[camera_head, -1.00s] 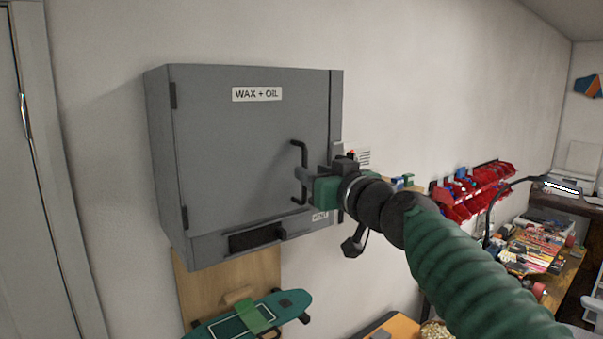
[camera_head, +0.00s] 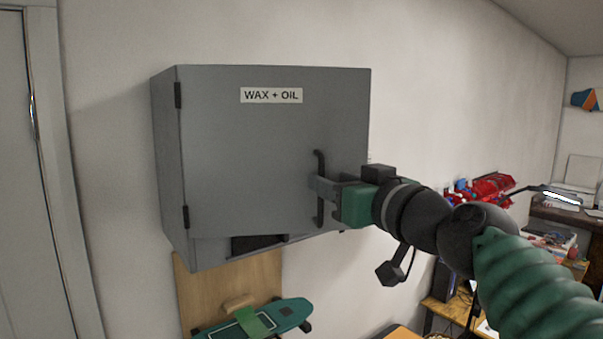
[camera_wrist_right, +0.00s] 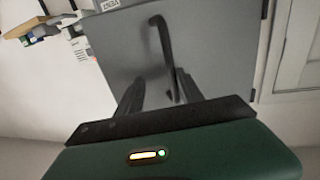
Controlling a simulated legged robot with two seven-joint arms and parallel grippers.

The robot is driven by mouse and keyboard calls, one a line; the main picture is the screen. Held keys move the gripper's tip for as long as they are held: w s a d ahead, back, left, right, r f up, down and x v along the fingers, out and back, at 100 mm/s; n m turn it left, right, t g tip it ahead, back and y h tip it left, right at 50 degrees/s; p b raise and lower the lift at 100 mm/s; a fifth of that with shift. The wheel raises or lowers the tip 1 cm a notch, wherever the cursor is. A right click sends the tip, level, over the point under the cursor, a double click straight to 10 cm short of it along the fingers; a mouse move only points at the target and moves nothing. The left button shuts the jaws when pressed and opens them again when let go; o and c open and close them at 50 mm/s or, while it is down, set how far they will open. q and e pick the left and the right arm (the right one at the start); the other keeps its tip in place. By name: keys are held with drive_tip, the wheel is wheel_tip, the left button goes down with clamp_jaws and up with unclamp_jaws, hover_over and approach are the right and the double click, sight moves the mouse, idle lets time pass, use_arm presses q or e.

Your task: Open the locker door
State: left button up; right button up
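The grey locker (camera_head: 166,165) hangs on the wall, its door (camera_head: 250,150) labelled "WAX + OIL". Hinges show on the door's left edge. The door stands slightly ajar, its right side swung out from the body. A dark vertical bar handle (camera_head: 319,165) is near the door's right edge. My right gripper (camera_head: 322,187) is at the handle. In the right wrist view, the handle (camera_wrist_right: 161,38) passes between its two parted fingers (camera_wrist_right: 160,85), close to the right finger, with a gap on the other side. My left gripper is not in view.
A vent slot (camera_head: 258,243) is in the locker's lower front, partly covered by the door. A teal skateboard (camera_head: 285,317) is below, by a wooden panel (camera_head: 225,290). Red bins (camera_head: 485,188) and a cluttered bench are at the right. A door frame (camera_head: 60,180) is at the left.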

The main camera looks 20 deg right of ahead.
drive_tip(key=s+d+b, duration=0.2)
drive_tip(key=s+b, duration=0.6)
drive_tip(key=s, duration=0.3)
drive_tip(key=s+d+b, duration=0.3)
drive_tip(key=s+b, duration=0.5)
drive_tip(key=s, duration=0.3)
drive_tip(key=shift+s, duration=0.35)
